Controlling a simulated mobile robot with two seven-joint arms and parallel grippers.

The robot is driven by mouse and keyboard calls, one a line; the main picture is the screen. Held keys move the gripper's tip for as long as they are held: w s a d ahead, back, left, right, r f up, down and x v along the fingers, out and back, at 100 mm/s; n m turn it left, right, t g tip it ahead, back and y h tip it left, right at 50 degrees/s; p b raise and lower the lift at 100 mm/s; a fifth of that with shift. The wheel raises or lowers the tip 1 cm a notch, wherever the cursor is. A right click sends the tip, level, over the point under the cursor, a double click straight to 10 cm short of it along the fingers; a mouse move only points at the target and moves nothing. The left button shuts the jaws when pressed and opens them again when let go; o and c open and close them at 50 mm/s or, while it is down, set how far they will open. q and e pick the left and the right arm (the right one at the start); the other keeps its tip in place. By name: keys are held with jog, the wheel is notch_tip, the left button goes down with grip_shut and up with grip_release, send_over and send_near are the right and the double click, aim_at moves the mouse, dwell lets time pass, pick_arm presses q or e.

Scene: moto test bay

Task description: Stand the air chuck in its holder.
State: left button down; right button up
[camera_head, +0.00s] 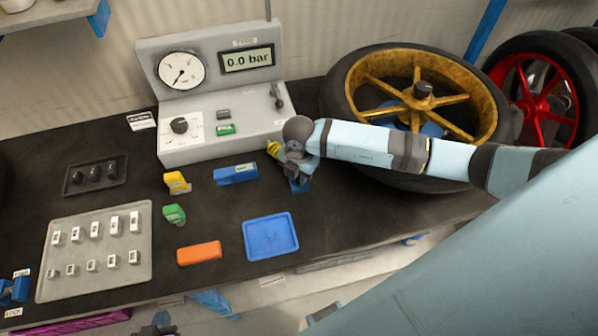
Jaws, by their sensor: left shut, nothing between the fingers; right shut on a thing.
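My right gripper (293,176) reaches in from the right over the bench, just in front of the console. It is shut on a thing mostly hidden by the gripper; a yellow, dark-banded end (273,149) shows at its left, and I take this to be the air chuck. Whether the blue piece below the fingers belongs to the gripper is unclear. My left gripper (156,327) shows only as a dark part at the bottom edge, shut and empty. I cannot pick out the chuck's holder with certainty; a dark fitting (277,97) sits on the console's right side.
The grey console (215,152) has a gauge and a "0.0 bar" display. Before it lie a blue box (236,174), yellow and green pieces, an orange block (199,253) and a blue tray (270,237).

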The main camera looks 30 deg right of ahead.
dwell(0.3)
jog(key=o, duration=1.3)
jog(key=shift+o, duration=0.2)
jog(key=shift+r, duration=0.1)
jog(key=shift+r+p, duration=2.75)
jog(key=shift+r, duration=0.7)
